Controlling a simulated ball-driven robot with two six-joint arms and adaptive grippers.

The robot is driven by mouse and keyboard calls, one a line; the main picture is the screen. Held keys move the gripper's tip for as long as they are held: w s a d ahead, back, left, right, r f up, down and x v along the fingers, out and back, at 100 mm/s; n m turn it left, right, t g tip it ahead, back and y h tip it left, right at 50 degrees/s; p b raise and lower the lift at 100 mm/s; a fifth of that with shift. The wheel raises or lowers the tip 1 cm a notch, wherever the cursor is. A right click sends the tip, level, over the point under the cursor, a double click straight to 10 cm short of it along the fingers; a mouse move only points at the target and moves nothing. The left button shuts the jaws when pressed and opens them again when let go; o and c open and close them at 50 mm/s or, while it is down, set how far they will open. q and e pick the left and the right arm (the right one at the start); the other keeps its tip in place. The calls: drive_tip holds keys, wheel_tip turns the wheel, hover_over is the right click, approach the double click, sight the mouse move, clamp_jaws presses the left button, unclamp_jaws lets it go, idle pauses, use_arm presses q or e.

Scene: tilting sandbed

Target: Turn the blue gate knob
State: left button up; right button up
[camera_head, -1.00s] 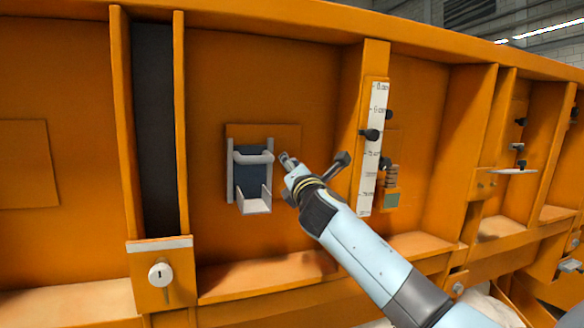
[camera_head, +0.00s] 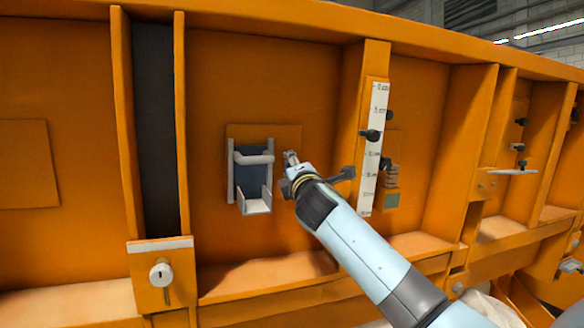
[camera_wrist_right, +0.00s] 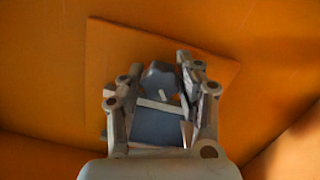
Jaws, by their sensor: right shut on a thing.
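The blue-grey gate knob (camera_wrist_right: 160,80), with a pale mark on its face, shows in the right wrist view between the two fingers of my right gripper (camera_wrist_right: 162,88). The gripper is shut on it. In the head view my right gripper (camera_head: 290,168) is just right of the small gate (camera_head: 254,206), which has a dark blue panel and grey side rails. The knob cannot be made out in the head view. My left gripper is not in view.
An orange ribbed wall fills the head view. A white scale strip (camera_head: 374,145) with black knobs stands right of my gripper. A white round knob (camera_head: 161,273) sits on a bracket at the lower left. A small shelf (camera_head: 512,171) juts out at the right.

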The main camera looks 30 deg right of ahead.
drive_tip(key=m+g, duration=0.1)
drive_tip(key=m, duration=0.4)
drive_tip(key=shift+m, duration=0.3)
drive_tip(key=m, duration=0.3)
drive_tip(key=m+y+p, duration=0.1)
drive_tip(key=m, duration=0.1)
drive_tip(key=shift+f+m+g, duration=0.1)
drive_tip(key=shift+m+g, duration=0.2)
drive_tip(key=shift+m, duration=0.1)
drive_tip(key=m+y, duration=0.1)
drive_tip(key=m, duration=0.4)
drive_tip(key=shift+m+p, duration=0.3)
drive_tip(key=m, duration=0.2)
drive_tip(key=m+y, duration=0.1)
drive_tip(key=m, duration=0.1)
drive_tip(key=shift+f+m+y, duration=0.15)
drive_tip(key=shift+m+y, duration=0.15)
drive_tip(key=o, duration=1)
drive_tip(key=shift+c, duration=0.2)
drive_tip(key=shift+o, duration=1)
